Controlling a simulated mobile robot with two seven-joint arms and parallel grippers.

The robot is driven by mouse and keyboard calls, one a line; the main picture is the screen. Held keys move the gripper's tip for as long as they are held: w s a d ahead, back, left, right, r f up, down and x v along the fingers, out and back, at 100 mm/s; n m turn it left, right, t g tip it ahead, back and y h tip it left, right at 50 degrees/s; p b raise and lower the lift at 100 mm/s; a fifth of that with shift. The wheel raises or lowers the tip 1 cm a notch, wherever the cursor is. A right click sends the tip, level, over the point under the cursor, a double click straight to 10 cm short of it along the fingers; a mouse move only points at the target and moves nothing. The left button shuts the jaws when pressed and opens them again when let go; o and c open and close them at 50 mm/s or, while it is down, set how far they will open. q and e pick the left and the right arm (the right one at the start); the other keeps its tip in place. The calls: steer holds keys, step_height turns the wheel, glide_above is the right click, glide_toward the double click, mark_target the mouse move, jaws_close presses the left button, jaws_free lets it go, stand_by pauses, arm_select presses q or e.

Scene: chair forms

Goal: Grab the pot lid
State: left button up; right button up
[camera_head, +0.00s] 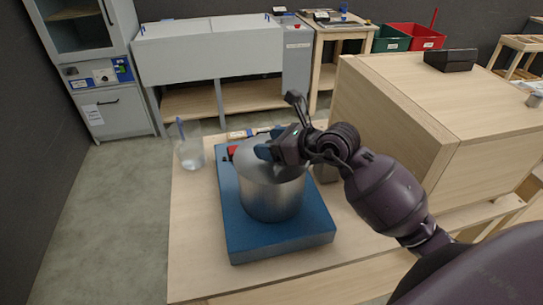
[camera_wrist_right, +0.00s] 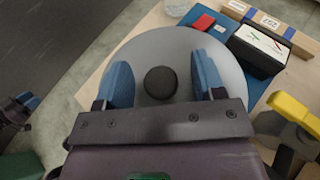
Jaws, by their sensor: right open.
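A steel pot (camera_head: 272,202) stands on a blue hotplate-like base (camera_head: 285,240) on the wooden table. Its round grey lid (camera_head: 248,163) sits on top. In the right wrist view the lid (camera_wrist_right: 160,115) has a round black knob (camera_wrist_right: 161,82) at its middle. My right gripper (camera_head: 265,148) is over the lid. In its wrist view its blue fingers are open (camera_wrist_right: 164,78), one on each side of the knob with gaps to both. Part of my left gripper (camera_wrist_right: 25,103) shows at the left edge of the wrist view; its opening is unclear.
A clear beaker (camera_head: 190,153) with a blue stick stands left of the pot. A black-and-white box (camera_wrist_right: 262,45) lies behind the lid, and a yellow-topped object (camera_wrist_right: 297,112) is to its right. A large wooden cabinet (camera_head: 390,125) stands right of the pot.

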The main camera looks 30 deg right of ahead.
steer(key=shift+c, duration=0.4)
steer(key=c, duration=1)
steer(key=shift+c, duration=0.2)
